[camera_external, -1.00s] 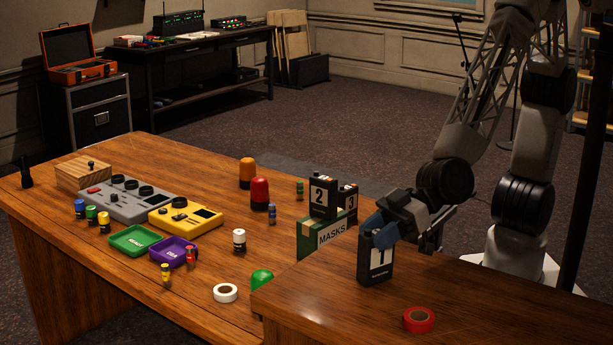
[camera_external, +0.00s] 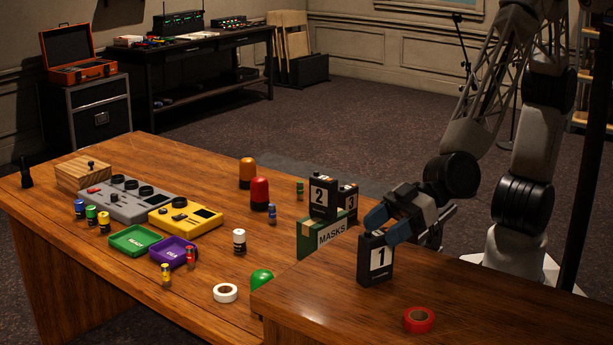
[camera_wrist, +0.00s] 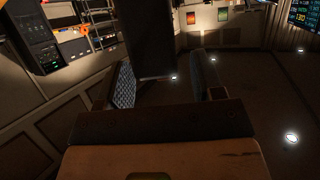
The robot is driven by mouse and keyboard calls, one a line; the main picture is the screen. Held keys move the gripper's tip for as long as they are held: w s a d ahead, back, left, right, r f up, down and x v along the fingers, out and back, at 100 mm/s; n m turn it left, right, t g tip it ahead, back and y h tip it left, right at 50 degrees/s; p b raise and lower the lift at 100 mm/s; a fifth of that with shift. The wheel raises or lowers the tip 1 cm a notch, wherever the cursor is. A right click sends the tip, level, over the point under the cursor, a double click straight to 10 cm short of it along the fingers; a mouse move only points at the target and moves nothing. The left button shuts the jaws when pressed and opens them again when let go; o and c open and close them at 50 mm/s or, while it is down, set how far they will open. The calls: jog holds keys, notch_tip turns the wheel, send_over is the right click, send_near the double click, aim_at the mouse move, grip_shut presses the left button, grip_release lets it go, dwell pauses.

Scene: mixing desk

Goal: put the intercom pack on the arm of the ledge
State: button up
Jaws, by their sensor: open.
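The black intercom pack with a white "1" label (camera_external: 381,262) stands upright on the raised wooden ledge (camera_external: 470,300) at the front right. My gripper (camera_external: 388,226) is open, with its blue-grey fingers at the top of this pack. In the wrist view my two fingers (camera_wrist: 165,78) are spread apart, with a dark upright block, likely the pack (camera_wrist: 148,45), between or just beyond them; contact is unclear. Two similar packs, labelled "2" (camera_external: 319,196) and "3" (camera_external: 350,200), stand at the green MASKS box (camera_external: 325,236). The pack's base is visible on the wood.
A red tape roll (camera_external: 419,320) lies on the ledge in front of the pack. A green dome (camera_external: 262,281) and white tape roll (camera_external: 226,293) are on the lower desk, left of the ledge. The wood right of the pack is clear.

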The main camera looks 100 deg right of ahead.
jog(key=v, duration=1)
jog(key=shift+d, duration=0.2)
dwell(0.6)
jog(key=s+d+r+g, duration=0.15)
jog(key=d+g, duration=0.35)
jog(key=d, duration=1.1)
jog(key=s+d+m+g+h, duration=0.2)
jog(key=s+d, duration=0.4)
jog(key=d, duration=0.3)
jog(key=s+d+m+g+h, duration=0.2)
jog(key=s+d+g+h, duration=0.1)
jog(key=s+d, duration=0.3)
jog(key=d, duration=0.2)
jog(key=shift+d+m, duration=0.3)
jog(key=shift+d, duration=0.1)
jog(key=shift+s+r, duration=0.1)
jog(key=shift+c, duration=0.8)
